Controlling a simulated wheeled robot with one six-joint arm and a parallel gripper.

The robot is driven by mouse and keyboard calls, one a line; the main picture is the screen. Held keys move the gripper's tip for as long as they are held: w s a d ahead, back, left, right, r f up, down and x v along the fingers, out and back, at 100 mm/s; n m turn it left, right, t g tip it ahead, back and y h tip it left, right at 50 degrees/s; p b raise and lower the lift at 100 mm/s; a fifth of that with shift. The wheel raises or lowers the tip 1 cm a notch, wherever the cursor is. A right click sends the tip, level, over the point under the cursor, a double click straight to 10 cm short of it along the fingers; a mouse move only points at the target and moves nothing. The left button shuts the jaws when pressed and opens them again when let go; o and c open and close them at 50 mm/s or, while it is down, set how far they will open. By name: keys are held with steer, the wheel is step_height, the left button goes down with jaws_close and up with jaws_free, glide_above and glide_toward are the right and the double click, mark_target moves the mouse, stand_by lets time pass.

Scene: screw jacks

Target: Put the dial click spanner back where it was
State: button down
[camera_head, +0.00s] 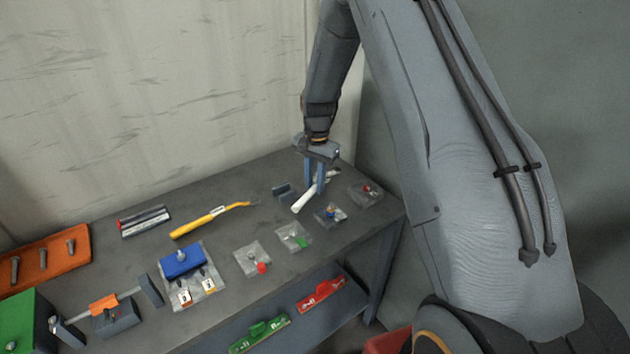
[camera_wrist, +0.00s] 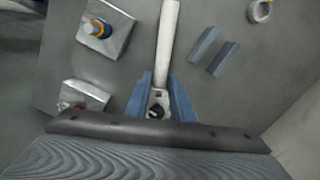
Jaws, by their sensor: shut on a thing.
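My gripper (camera_head: 314,190) is over the right back part of the workbench, pointing down. Its blue fingers (camera_wrist: 161,88) are shut on a white-handled tool, which I take to be the dial click spanner (camera_head: 301,203). In the wrist view the spanner's pale handle (camera_wrist: 168,38) runs away from the fingers, and its end with a dark round part lies between them. The spanner is close above the bench or touching it; I cannot tell which. A pair of grey-blue blocks (camera_head: 283,190) stands beside it, empty, and also shows in the wrist view (camera_wrist: 214,51).
A yellow-handled tool (camera_head: 205,220) lies on the workbench (camera_head: 222,239) to the left. Several small plates line the front, including one with a blue and yellow part (camera_head: 330,213) and one with a red part (camera_head: 367,192). An orange rack (camera_head: 45,259) stands far left.

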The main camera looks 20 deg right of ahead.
steer(key=c, duration=1.5)
jaws_free()
steer(key=shift+f, duration=0.1)
steer(key=shift+c, duration=0.2)
step_height(320, 180, up, 12)
steer(key=b, duration=0.4)
steer(key=s+a+f+n+t, duration=0.1)
steer(key=s+n, duration=0.8)
steer(key=s, duration=1.9)
steer(key=shift+a+n+t+h, duration=0.3)
steer(key=shift+f, duration=0.1)
